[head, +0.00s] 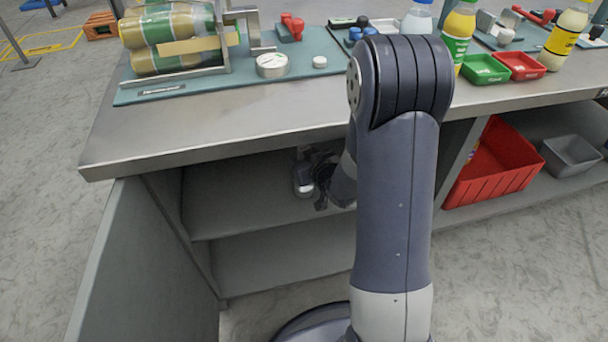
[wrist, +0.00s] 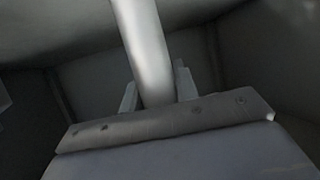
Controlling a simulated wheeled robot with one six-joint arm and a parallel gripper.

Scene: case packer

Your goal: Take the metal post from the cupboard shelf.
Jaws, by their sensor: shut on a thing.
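The metal post (wrist: 143,45) is a smooth, pale grey cylinder in the wrist view. It runs from the top edge down between the two fingers of my gripper (wrist: 157,92), tilted a little in the picture. My gripper is shut on it. In the head view my gripper (head: 320,180) is inside the open cupboard, under the worktop and above the upper shelf (head: 235,205). A small pale part, likely the post (head: 303,178), shows at its left. The post's lower end is hidden in the wrist view, and I cannot tell whether it touches the shelf.
The worktop (head: 220,128) overhangs the cupboard. The open cupboard door (head: 150,265) stands at the left. A divider and a red bin (head: 495,170) are to the right, with a grey bin (head: 570,155) beyond. The shelf left of my gripper is clear.

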